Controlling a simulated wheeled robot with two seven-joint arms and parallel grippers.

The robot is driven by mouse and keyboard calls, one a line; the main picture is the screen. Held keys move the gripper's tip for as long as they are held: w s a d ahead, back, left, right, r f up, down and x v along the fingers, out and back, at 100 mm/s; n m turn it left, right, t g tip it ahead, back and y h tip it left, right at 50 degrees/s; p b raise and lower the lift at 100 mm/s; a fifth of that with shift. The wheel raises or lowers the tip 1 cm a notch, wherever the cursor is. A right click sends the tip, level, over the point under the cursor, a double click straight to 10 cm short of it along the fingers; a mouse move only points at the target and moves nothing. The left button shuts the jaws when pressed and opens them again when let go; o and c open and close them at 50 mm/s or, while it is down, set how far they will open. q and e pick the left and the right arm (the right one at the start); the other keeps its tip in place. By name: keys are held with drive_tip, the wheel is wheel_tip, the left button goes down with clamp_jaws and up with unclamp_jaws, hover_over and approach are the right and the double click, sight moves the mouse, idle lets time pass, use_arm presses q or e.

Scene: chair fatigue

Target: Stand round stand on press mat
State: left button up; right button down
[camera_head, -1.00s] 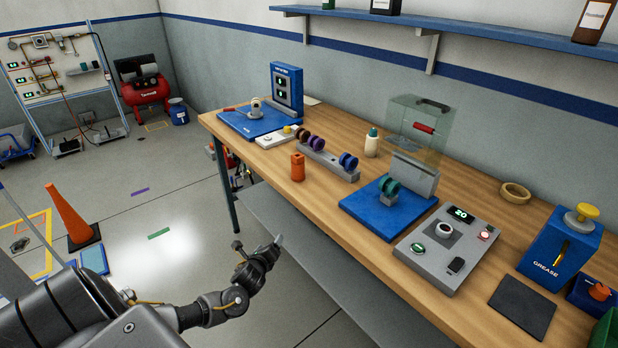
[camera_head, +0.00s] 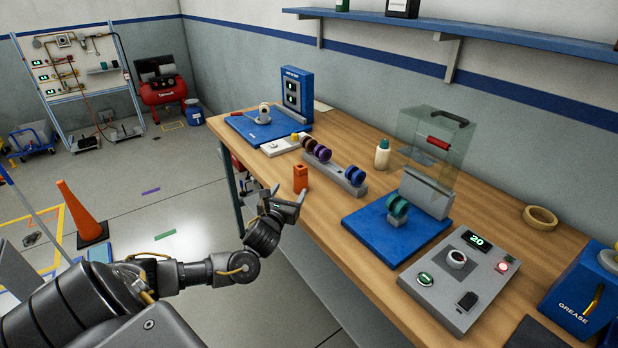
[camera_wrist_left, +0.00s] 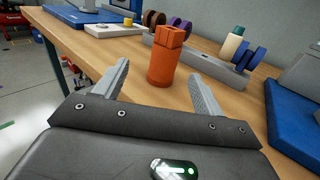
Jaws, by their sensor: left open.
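A tan ring (camera_head: 540,218), which looks like the round stand, lies flat on the bench at the right, near the wall. The dark flat mat (camera_head: 535,335), likely the press mat, is partly cut off at the bottom right. My left gripper (camera_head: 288,194) is open and empty at the bench's front edge, far left of both. An orange block with a slotted top (camera_head: 300,180) stands upright just beyond its fingers. In the left wrist view, this block shows (camera_wrist_left: 163,67) between and past the two fingertips (camera_wrist_left: 160,78). My right gripper is out of view.
A grey control box (camera_head: 455,285) and the blue grease unit (camera_head: 583,290) are at the right.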

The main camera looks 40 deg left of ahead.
sight(298, 180)
use_arm(q)
drive_tip(key=shift+w+a+r, duration=0.15)
drive_tip(key=shift+w, duration=0.2)
drive_tip(key=x, duration=0.4)
drive_tip(key=shift+w+d+p, duration=0.2)
drive_tip(key=shift+d+p, duration=0.15)
drive_tip(key=shift+d, duration=0.05)
drive_tip(key=shift+w+a, duration=0.1)
drive_tip(key=shift+w, duration=0.25)
drive_tip(key=shift+a, duration=0.1)
drive_tip(key=shift+w+a+r, duration=0.1)
drive_tip(key=shift+w, duration=0.15)
drive_tip(key=p+x, duration=0.1)
drive_tip(key=x, duration=0.2)
drive_tip(key=shift+w+r, duration=0.1)
drive_tip(key=shift+w, duration=0.2)
drive_tip(key=shift+w+a, duration=0.15)
drive_tip(key=shift+w, duration=0.4)
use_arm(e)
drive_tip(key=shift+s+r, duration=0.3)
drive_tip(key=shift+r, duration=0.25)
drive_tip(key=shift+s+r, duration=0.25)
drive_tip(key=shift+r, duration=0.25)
